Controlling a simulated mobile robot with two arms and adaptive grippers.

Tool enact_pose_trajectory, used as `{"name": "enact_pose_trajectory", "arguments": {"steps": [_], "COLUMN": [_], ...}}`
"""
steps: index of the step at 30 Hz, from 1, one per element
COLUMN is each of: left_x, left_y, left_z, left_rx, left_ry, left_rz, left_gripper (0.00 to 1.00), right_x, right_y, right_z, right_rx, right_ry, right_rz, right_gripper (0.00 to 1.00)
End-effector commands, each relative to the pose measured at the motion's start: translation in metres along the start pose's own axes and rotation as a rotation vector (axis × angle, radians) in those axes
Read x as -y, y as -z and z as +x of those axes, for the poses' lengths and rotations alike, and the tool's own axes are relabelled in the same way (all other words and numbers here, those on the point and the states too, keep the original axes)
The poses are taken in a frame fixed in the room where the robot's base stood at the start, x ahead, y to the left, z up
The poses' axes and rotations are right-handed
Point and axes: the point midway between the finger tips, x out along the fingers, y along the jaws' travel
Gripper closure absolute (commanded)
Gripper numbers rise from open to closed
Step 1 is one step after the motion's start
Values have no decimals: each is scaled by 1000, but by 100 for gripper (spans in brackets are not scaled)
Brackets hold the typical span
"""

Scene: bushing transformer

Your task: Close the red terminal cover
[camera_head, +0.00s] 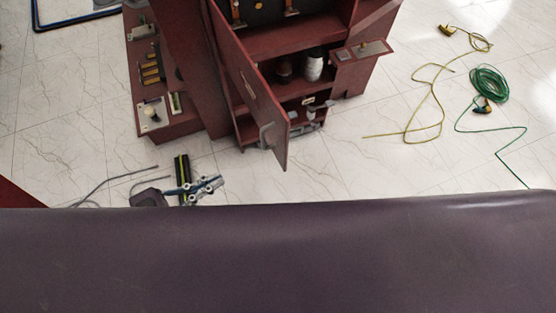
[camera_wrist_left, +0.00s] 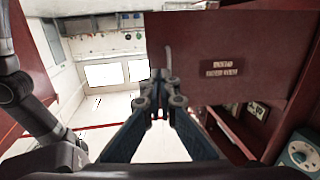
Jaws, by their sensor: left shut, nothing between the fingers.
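The red terminal cover (camera_head: 252,88) is a hinged panel on the dark red cabinet. It stands swung open, with a grey handle (camera_head: 266,135) near its lower free end. My left gripper (camera_head: 218,183) is shut and empty, below and left of the cover in the head view, with a visible gap from it. In the left wrist view, the gripper's fingertips (camera_wrist_left: 160,80) are together in front of the cover (camera_wrist_left: 270,45), which bears a small label plate (camera_wrist_left: 222,68). The handle (camera_wrist_left: 168,60) shows just above the fingertips there; contact cannot be told. My right gripper is not in view.
The open cabinet (camera_head: 275,45) holds a white ribbed insulator (camera_head: 314,66) and small parts. A side panel with terminals (camera_head: 151,68) stands at left. A green cable coil (camera_head: 488,83) and a yellow cable (camera_head: 443,110) lie on the right floor. White floor around the cover is mostly free.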

Motion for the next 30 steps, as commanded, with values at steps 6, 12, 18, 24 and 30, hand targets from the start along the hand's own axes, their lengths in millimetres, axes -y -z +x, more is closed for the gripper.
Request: {"name": "enact_pose_trajectory", "arguments": {"steps": [6,12,18,24,30], "left_x": [-14,-14,-16,-17,-19], "left_y": [14,16,16,16,14], "left_z": [12,49,93,125,140], "left_rx": [-19,-22,-21,-19,-16], "left_ry": [-53,-50,-48,-47,-48], "left_rz": [1,2,0,1,1], "left_gripper": [100,100,100,100,100], "right_x": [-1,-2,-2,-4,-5], "right_y": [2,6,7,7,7], "right_z": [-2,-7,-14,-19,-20], "right_rx": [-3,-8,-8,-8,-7], "right_ry": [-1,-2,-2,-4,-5], "right_rz": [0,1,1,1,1], "right_gripper": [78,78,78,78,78]}}
